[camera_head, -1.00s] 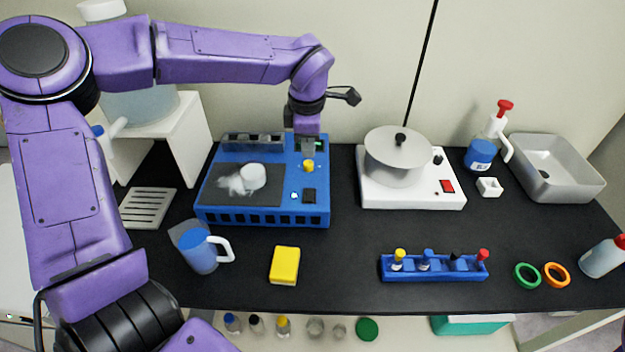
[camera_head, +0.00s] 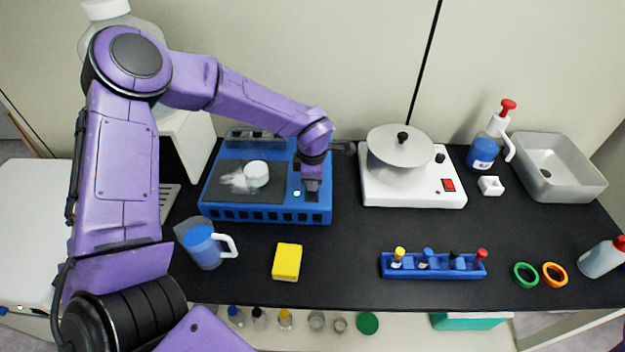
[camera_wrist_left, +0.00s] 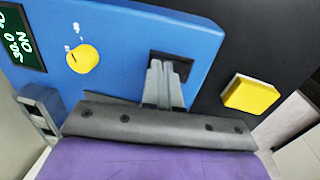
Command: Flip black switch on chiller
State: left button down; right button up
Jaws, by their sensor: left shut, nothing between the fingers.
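The chiller (camera_head: 270,215) is a blue box with a dark top plate at the left of the bench. My left gripper (camera_head: 311,188) points down at its right front part, shut and empty. In the left wrist view, the black switch (camera_wrist_left: 184,65) is a dark rectangle on the blue face (camera_wrist_left: 135,45). The shut fingertips (camera_wrist_left: 161,63) overlap the switch in that view and hide part of it; I cannot tell if they touch it. In the head view my gripper mostly covers the switch. A yellow knob (camera_wrist_left: 83,59) and a display (camera_wrist_left: 22,40) sit farther left in the wrist view.
A white cup (camera_head: 256,173) stands on the chiller's plate. A white hotplate with a round pan (camera_head: 398,152) stands to the right. The bench between block and tube rack (camera_head: 432,273) is clear.

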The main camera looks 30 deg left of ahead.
pick_arm(q)
jog(key=shift+f, duration=0.25)
jog(key=shift+r, duration=0.1)
jog(key=shift+s, duration=0.15)
jog(key=shift+s+d+r+p, duration=0.1)
jog(key=shift+s+d+p, duration=0.3)
jog(key=shift+s, duration=0.15)
